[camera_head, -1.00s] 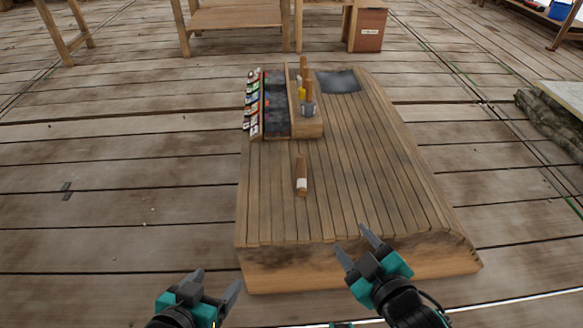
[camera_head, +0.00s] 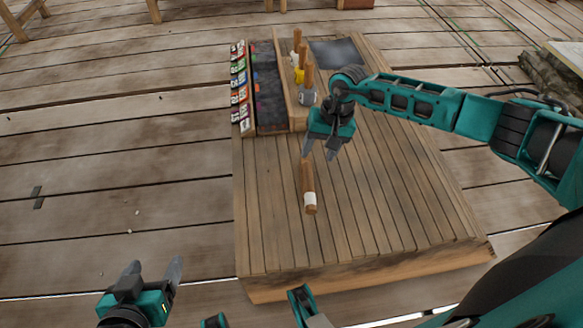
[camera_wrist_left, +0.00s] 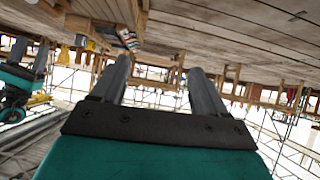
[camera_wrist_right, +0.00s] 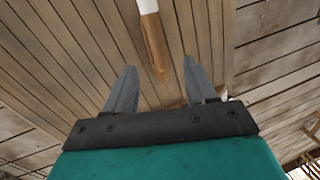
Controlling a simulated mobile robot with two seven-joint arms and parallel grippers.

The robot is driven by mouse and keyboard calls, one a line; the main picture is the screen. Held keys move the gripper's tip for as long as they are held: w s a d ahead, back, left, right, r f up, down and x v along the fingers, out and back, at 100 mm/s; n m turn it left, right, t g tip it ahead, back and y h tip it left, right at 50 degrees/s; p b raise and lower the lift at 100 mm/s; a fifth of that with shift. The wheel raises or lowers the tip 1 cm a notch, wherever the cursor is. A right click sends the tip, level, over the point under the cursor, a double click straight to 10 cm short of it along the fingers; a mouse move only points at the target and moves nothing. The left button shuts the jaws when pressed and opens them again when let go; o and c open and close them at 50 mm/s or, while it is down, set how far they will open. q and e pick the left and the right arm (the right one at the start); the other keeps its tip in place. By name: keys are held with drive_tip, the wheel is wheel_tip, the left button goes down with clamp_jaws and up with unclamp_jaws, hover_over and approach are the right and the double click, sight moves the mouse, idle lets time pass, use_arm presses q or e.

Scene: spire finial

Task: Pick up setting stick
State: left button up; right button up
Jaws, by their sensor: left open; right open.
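The setting stick (camera_head: 308,181), a short brown wooden rod with a white band near its front end, lies on the slatted wooden platform. My right gripper (camera_head: 320,156) is open above the platform, just behind the stick's far end. In the right wrist view the stick (camera_wrist_right: 153,42) lies ahead of the fingertips, its brown end pointing between the open fingers (camera_wrist_right: 158,75). Nothing is held. My left gripper (camera_head: 154,268) is open and empty, off the platform at the lower left; its fingers also show in the left wrist view (camera_wrist_left: 158,65).
A wooden rack (camera_head: 297,108) with several wooden-handled tools stands behind the stick. A dark tray (camera_head: 268,90) with coloured labels is to its left, and a dark mat (camera_head: 338,54) is at the back. The platform's front (camera_head: 280,240) is clear.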

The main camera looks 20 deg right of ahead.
sight(310, 177)
drive_tip(key=x, duration=0.2)
drive_tip(key=b+x, duration=0.1)
drive_tip(key=x, duration=0.1)
drive_tip(key=b+x, duration=0.1)
drive_tip(key=x, duration=0.1)
drive_tip(key=shift+d+f, duration=0.3)
drive_tip(key=shift+a+f, duration=0.1)
drive_tip(key=shift+f, duration=0.45)
drive_tip(key=b+x, duration=0.2)
drive_tip(key=x, duration=0.2)
drive_tip(key=shift+s+f, duration=0.1)
drive_tip(key=shift+f, duration=0.15)
drive_tip(key=shift+a+f, duration=0.1)
drive_tip(key=shift+f, duration=0.15)
use_arm(q)
drive_tip(key=shift+w+d+f, duration=0.2)
drive_tip(key=shift+d+f, duration=0.4)
drive_tip(key=shift+f, duration=0.3)
